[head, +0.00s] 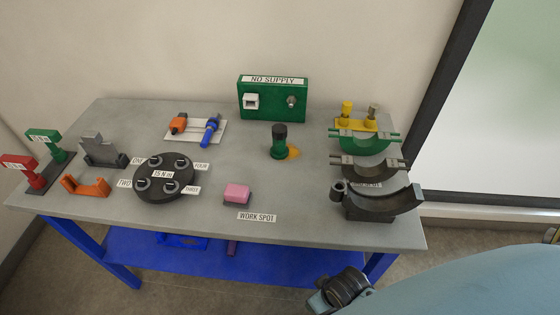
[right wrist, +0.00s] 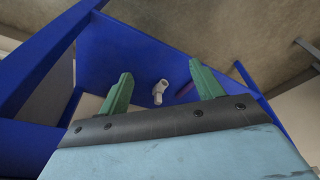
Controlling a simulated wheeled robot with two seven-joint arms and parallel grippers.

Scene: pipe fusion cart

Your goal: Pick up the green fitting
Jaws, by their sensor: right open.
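A short upright green cylinder with a black top (head: 279,143) stands on the grey table beside an orange-yellow patch; it is the green piece most like a fitting, but I cannot tell for sure. A green half-round clamp piece (head: 365,142) sits at the table's right side. My right gripper (right wrist: 160,75) is open with its green fingers apart and nothing between them touching. It points at the blue lower shelf, where a small white pipe fitting (right wrist: 158,92) shows beyond the fingers. My left gripper is out of view.
The grey table (head: 215,225) carries a dark round plate (head: 165,178), a pink block (head: 237,193), grey half-round clamps (head: 384,202), an orange bracket (head: 86,187) and a green NO SUPPLY box (head: 272,99). The blue lower shelf (head: 270,259) lies beneath. The table's centre is mostly clear.

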